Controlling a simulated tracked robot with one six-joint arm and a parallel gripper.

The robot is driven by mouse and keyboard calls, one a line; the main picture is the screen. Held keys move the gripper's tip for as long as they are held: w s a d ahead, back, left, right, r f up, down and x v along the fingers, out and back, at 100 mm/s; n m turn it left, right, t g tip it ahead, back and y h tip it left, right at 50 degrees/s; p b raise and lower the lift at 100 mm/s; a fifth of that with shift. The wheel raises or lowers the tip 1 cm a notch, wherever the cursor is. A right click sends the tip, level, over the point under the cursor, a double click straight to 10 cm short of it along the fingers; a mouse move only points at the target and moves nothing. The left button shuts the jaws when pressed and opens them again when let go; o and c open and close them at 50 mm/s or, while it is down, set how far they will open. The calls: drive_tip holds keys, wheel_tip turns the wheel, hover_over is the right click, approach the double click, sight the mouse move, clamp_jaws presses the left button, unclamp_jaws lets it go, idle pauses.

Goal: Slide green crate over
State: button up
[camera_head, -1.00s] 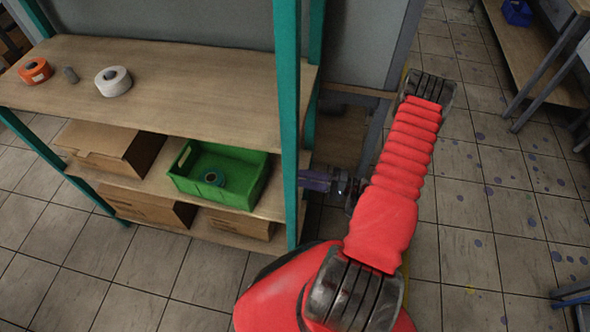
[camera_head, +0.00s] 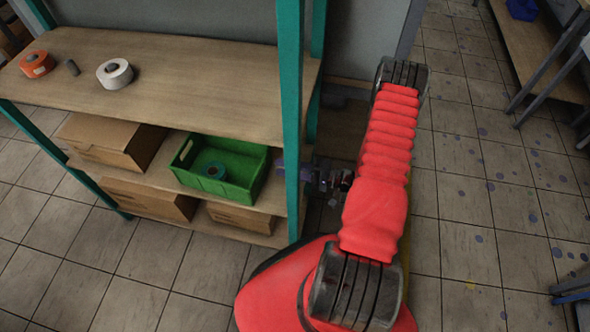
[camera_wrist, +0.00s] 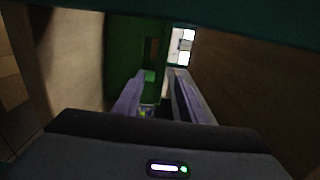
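The green crate (camera_head: 236,190) stands on the middle shelf, holding a dark teal roll (camera_head: 213,170). In the wrist view, the green surface ahead (camera_wrist: 124,48) appears to be the crate, close up and dark. My gripper (camera_head: 281,168) reaches in from the right, past the teal shelf post, close to the crate's right end. In the wrist view its two purple fingers (camera_wrist: 156,82) are apart, with a strip of green between their tips. I cannot tell whether they touch the crate. The post hides part of the gripper in the head view.
The teal post (camera_head: 292,120) stands between my arm and the crate. A cardboard box (camera_head: 105,143) sits left of the crate, with more boxes (camera_head: 150,200) below. The top shelf (camera_head: 190,80) is above, holding orange and white rolls (camera_head: 115,73).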

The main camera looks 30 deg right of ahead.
sight(262, 164)
drive_tip(key=shift+x, duration=4.05)
drive_tip(key=shift+d, duration=0.1)
drive_tip(key=shift+f, duration=0.1)
clamp_jaws()
